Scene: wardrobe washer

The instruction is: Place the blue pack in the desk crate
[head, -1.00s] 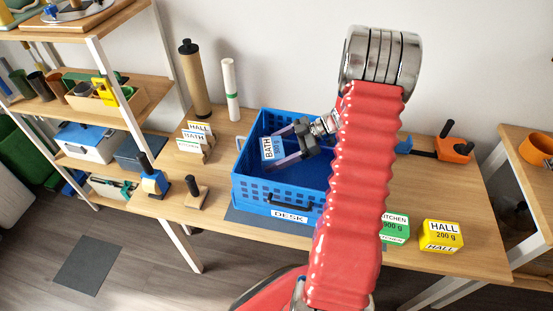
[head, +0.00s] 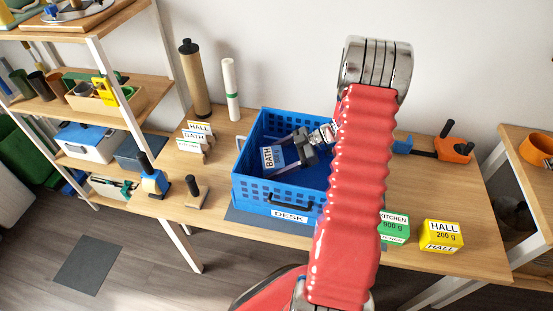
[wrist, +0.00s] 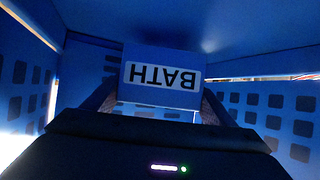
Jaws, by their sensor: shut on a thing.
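The blue pack (head: 275,158) carries a white BATH label and is inside the blue desk crate (head: 290,196). My gripper (head: 282,160) is shut on the pack, its fingers on either side of it, reaching down into the crate from the right. In the wrist view the pack (wrist: 163,62) sits between the fingers with its label upside down, and the perforated crate walls (wrist: 270,105) surround it. I cannot tell whether the pack touches the crate floor. My red arm hides the crate's right side.
A green KITCHEN pack (head: 394,228) and a yellow HALL pack (head: 441,235) stand on the desk to the right. An orange tool (head: 453,147) lies at the back right.

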